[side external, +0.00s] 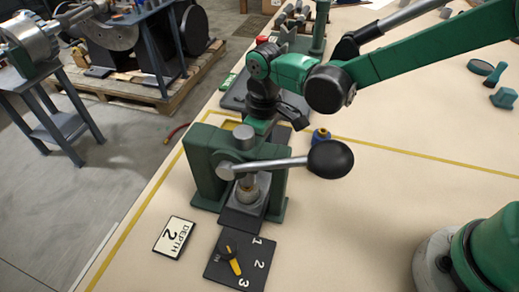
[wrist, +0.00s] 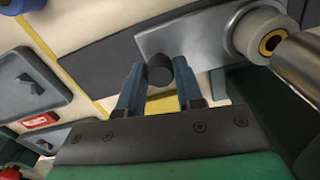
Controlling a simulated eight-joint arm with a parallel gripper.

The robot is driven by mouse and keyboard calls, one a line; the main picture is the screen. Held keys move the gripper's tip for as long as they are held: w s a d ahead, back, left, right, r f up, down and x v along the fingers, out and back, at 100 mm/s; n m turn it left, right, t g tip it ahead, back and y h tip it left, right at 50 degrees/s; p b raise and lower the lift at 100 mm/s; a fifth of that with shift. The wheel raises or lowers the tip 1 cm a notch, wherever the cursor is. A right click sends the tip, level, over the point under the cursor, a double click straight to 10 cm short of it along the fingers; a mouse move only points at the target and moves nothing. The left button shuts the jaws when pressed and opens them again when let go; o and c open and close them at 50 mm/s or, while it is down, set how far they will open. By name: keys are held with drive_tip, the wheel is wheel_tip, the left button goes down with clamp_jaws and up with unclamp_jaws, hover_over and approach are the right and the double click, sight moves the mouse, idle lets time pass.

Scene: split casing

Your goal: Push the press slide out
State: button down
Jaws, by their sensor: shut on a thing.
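The green press (side external: 203,160) stands on the bench, its lever ending in a black ball (side external: 330,159). The slide is a metal plate (wrist: 195,40) on a dark track (wrist: 110,55). It carries a grey round part with a brass-coloured centre (wrist: 260,35), which also shows under the ram in the side view (side external: 262,182). The steel ram (wrist: 302,58) is close to that part in the wrist view. My gripper (wrist: 158,88) is behind the press, its blue-grey fingers shut on the slide's dark knob (wrist: 159,69). The side view hides the fingertips.
A dial plate (side external: 238,262) marked 1, 2, 3 and a "DEPTH 2" card (side external: 174,238) lie in front of the press. The lever sticks out rightward.

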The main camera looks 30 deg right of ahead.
drive_tip(key=w+d, duration=0.8)
drive_tip(key=shift+w+d, duration=0.1)
drive_tip(key=shift+w, duration=0.05)
drive_tip(key=c, duration=0.6)
unclamp_jaws()
drive_tip(key=shift+o, duration=0.2)
drive_tip(key=shift+r, duration=2.85)
drive_tip(key=s+d+r+m+t, duration=0.3)
drive_tip(key=s+d+r, duration=0.1)
drive_tip(key=s+r, duration=0.35)
drive_tip(key=s+d+f+m+t, duration=0.2)
drive_tip(key=s+d+m+t, duration=0.1)
drive_tip(key=s, duration=0.6)
drive_tip(key=shift+f+m+t, duration=0.3)
drive_tip(key=shift+m+t, duration=0.3)
